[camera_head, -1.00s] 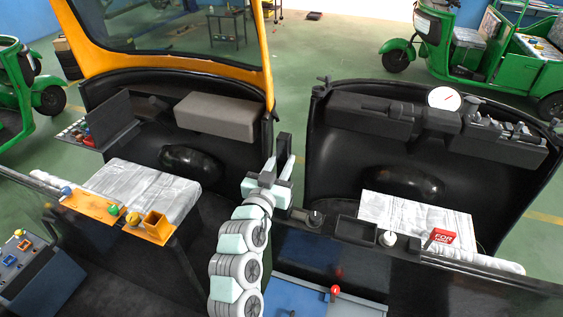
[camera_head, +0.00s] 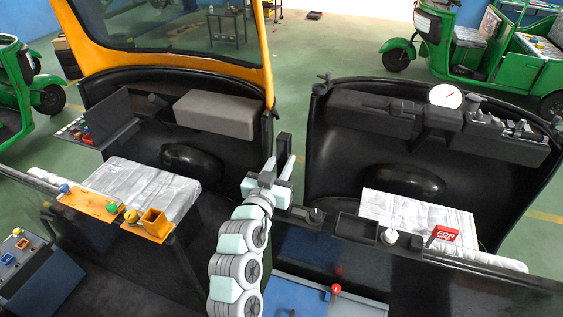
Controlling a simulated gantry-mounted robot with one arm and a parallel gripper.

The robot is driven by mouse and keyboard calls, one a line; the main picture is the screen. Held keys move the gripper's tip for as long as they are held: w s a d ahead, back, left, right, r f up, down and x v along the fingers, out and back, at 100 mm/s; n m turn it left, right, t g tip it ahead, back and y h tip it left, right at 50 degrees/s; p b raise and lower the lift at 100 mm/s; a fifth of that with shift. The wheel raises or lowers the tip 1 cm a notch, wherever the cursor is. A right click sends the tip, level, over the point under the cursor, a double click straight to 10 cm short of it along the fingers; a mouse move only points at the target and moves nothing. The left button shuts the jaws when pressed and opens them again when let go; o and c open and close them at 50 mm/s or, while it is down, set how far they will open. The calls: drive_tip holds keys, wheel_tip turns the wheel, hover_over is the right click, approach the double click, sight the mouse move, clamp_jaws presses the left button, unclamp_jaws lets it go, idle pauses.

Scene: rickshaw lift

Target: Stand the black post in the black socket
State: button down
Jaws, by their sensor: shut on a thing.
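The black post (camera_head: 284,146) is a dark, upright block at the top end of my arm. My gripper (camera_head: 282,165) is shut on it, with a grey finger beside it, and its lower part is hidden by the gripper. A black open-topped square holder (camera_head: 356,228), which looks like the black socket, sits on the dark ledge to the right of and below the gripper. The post is apart from this holder. I cannot see down to the holder's floor clearly.
A white knob (camera_head: 389,236) and a red box (camera_head: 445,233) lie to the holder's right. An orange tray (camera_head: 103,207) with small parts and an orange box (camera_head: 155,222) are at left.

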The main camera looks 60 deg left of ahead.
drive_tip(key=shift+f, duration=0.15)
drive_tip(key=shift+f+b, duration=0.65)
drive_tip(key=shift+b, duration=0.1)
drive_tip(key=shift+f+b, duration=0.35)
drive_tip(key=shift+f+b, duration=0.65)
drive_tip(key=shift+f, duration=0.1)
drive_tip(key=shift+f, duration=0.25)
idle(0.3)
drive_tip(key=shift+f+b, duration=0.4)
drive_tip(key=shift+b, duration=0.25)
drive_tip(key=c, duration=1)
unclamp_jaws()
